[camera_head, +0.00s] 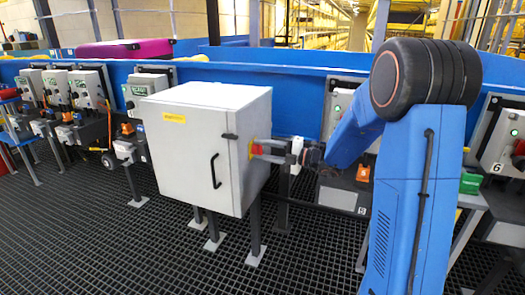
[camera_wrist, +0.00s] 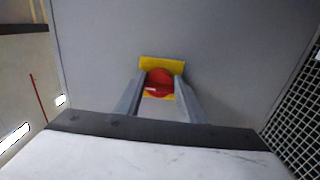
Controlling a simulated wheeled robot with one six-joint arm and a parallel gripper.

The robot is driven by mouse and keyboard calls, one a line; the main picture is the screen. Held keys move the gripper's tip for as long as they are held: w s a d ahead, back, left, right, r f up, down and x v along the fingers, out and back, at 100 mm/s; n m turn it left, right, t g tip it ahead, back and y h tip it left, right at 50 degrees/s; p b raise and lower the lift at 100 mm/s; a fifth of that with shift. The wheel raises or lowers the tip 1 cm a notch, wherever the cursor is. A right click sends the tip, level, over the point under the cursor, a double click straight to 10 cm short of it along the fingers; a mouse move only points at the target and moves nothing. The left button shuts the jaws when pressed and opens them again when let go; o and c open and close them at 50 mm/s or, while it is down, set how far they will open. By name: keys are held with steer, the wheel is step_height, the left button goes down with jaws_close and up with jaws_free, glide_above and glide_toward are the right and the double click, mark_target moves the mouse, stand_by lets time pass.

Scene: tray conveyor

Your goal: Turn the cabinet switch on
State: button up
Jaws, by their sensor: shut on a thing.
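The cabinet (camera_head: 185,150) is a light grey box on legs, with a closed door and a black handle. Its switch is a red rotary knob (camera_wrist: 158,78) on a yellow plate (camera_wrist: 160,62), mounted on the cabinet's right side wall. The red and yellow switch (camera_head: 254,149) also shows in the head view, partly hidden by my gripper (camera_head: 268,150). In the wrist view my gripper (camera_wrist: 161,92) has one finger on each side of the red knob and is shut on it. The knob's bar looks roughly crosswise between the fingers; its on or off marking is not readable.
A blue conveyor (camera_head: 305,95) runs behind the cabinet, with a pink tray (camera_head: 125,49) on it at the left. Several grey control boxes (camera_head: 90,88) line its front. The dark grating floor (camera_head: 110,245) in front is clear.

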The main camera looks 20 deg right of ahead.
steer(key=o, duration=1)
steer(key=shift+o, duration=0.2)
steer(key=shift+d, duration=0.1)
steer(key=v, duration=1.7)
steer(key=shift+s, duration=0.15)
steer(key=shift+d, duration=0.1)
